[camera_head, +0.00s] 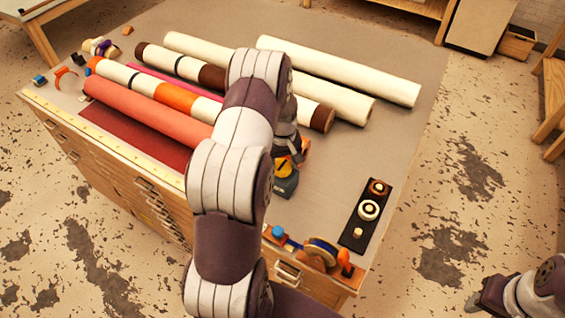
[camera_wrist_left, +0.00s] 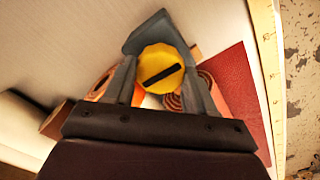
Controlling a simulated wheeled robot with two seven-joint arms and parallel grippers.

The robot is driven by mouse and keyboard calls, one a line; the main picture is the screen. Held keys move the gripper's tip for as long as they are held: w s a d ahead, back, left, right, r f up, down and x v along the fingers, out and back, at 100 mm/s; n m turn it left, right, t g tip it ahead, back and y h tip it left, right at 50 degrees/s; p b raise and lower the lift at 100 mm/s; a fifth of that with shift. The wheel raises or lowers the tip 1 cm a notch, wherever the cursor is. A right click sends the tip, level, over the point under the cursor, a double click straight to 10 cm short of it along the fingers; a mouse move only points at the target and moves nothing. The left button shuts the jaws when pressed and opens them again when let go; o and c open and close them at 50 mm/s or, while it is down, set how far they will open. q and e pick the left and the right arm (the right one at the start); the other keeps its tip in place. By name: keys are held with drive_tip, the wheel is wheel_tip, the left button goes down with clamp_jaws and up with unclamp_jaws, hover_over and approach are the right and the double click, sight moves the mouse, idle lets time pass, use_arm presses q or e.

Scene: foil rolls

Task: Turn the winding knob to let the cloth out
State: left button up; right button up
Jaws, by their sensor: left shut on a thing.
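The winding knob is yellow with a black bar across its face, and it shows in the left wrist view (camera_wrist_left: 161,60). My left gripper (camera_wrist_left: 160,88) is shut on it, one finger on each side. In the head view my left arm hides most of this gripper (camera_head: 287,158). The dark red cloth (camera_head: 120,133) lies flat in front of the coral roll (camera_head: 150,112); part of the cloth also shows in the left wrist view (camera_wrist_left: 236,85). My right gripper (camera_head: 488,294) is far from the table at the lower right, its fingers unclear.
Cream rolls (camera_head: 340,72) and a banded roll (camera_head: 175,96) lie behind the coral roll. A black tray with round pieces (camera_head: 352,235) and a tape dispenser (camera_head: 320,254) are at the right. A yellow ruler strip (camera_head: 100,135) runs along the front edge.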

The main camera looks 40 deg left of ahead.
sight(283, 164)
idle(0.5)
use_arm(q)
drive_tip(key=o, duration=1)
drive_tip(key=shift+o, duration=0.2)
drive_tip(key=shift+r, duration=0.25)
wheel_tip(283, 164, up, 12)
drive_tip(key=b, duration=0.3)
drive_tip(key=shift+b, duration=0.35)
drive_tip(key=shift+r, duration=0.1)
